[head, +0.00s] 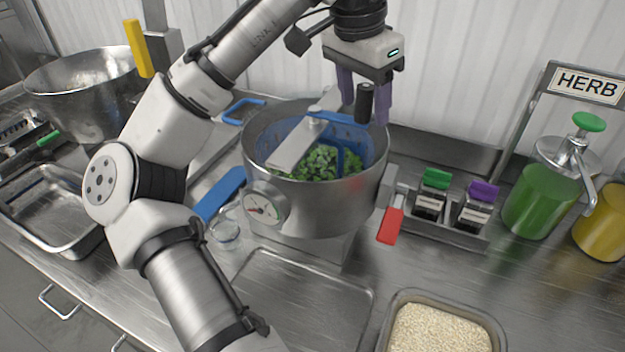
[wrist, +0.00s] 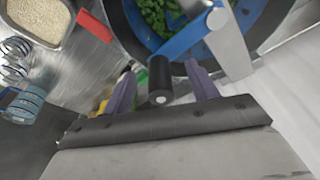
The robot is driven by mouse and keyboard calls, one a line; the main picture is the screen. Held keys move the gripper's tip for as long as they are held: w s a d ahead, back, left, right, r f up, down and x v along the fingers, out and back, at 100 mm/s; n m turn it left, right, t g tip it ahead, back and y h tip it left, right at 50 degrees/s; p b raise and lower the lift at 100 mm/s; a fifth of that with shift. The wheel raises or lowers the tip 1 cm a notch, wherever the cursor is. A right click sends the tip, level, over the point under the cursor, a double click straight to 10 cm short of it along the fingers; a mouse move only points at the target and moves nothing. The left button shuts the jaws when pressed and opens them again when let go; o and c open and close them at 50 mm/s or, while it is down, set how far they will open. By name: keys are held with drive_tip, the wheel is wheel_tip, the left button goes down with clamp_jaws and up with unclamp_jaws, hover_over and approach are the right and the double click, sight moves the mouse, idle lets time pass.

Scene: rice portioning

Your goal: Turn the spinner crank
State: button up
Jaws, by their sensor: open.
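The spinner (head: 335,205) is a round steel pot with a blue basket of green leaves inside.
A red lever (head: 391,222) and a dial (head: 264,205) are on the pot. Spice jars (head: 432,200), a green pump dispenser (head: 540,195) and a rice tray (head: 440,325) stand right. An empty steel tray (head: 300,305) lies in front. A large bowl (head: 85,90) stands left.

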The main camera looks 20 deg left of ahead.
drive_tip(key=shift+f, duration=0.55)
drive_tip(key=shift+r+p, duration=0.5)
drive_tip(key=shift+p, duration=0.25)
drive_tip(key=c, duration=1)
